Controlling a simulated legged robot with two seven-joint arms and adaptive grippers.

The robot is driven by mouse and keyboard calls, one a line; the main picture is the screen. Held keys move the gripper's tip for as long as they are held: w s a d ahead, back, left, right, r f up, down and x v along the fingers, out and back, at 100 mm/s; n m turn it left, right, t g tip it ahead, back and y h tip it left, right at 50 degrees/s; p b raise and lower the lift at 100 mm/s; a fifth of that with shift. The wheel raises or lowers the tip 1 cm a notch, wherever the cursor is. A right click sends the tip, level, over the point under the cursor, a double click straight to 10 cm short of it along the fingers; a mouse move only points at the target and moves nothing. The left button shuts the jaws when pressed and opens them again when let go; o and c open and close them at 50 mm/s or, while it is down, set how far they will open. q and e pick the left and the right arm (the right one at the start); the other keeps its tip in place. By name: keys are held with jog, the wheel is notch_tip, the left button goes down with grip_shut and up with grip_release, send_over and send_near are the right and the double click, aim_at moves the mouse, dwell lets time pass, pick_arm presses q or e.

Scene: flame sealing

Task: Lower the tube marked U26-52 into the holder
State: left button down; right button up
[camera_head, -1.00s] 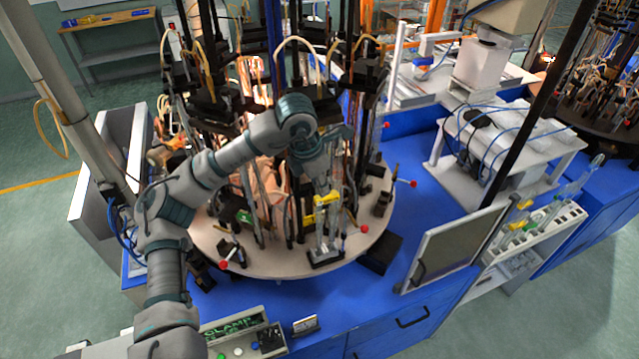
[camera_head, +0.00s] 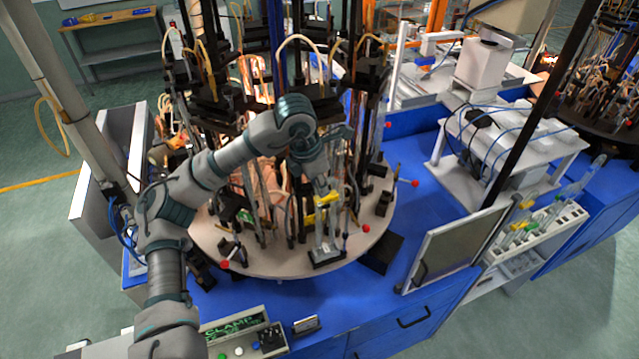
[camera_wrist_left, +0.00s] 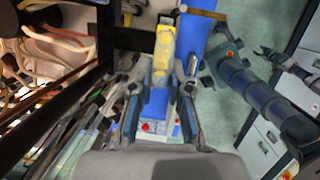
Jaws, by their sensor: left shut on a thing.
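In the left wrist view the yellow part (camera_wrist_left: 165,45) lies beyond my left fingers (camera_wrist_left: 160,88). The tube's marking is not readable.
The round turntable (camera_head: 285,268) carries dense black posts and hoses close behind my gripper. A rack (camera_head: 560,225) of other tubes stands at the right. A tilted grey panel (camera_head: 450,250) and a control box marked CLAMP (camera_head: 235,335) stand in front.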

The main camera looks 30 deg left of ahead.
pick_arm(q)
jog(key=shift+f, duration=0.45)
jog(key=shift+r, duration=0.15)
jog(key=shift+r, duration=0.35)
dwell(0.7)
jog(key=shift+p, duration=0.3)
dwell(0.3)
jog(key=shift+m, duration=0.3)
jog(key=shift+d, duration=0.15)
dwell(0.7)
dwell(0.7)
